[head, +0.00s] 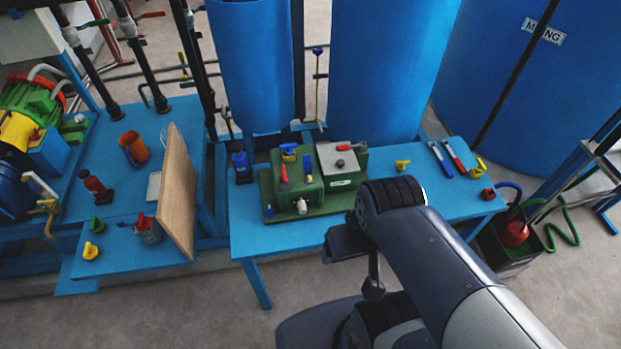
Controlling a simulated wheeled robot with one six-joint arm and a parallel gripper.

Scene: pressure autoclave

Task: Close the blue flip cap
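A green machine block (335,195) stands on the blue table (262,234). On its top are a blue cap-like part (288,148) over a yellow fitting, a red lever (283,173) and a small blue part (309,167). A small blue bottle-like object (240,163) stands just left of the block. I cannot tell for certain which blue part is the flip cap, or whether it is open. My arm reaches in from the lower right. My gripper (350,244) appears as a dark shape in front of the table, apart from these parts; its fingers are not clear.
A blue-handled tool (441,160) and a red-handled tool (455,157) lie on the table's right, near yellow fittings (402,164). A wooden board (178,190) leans upright at left. Tall blue tanks (385,70) stand behind. Open floor lies in front.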

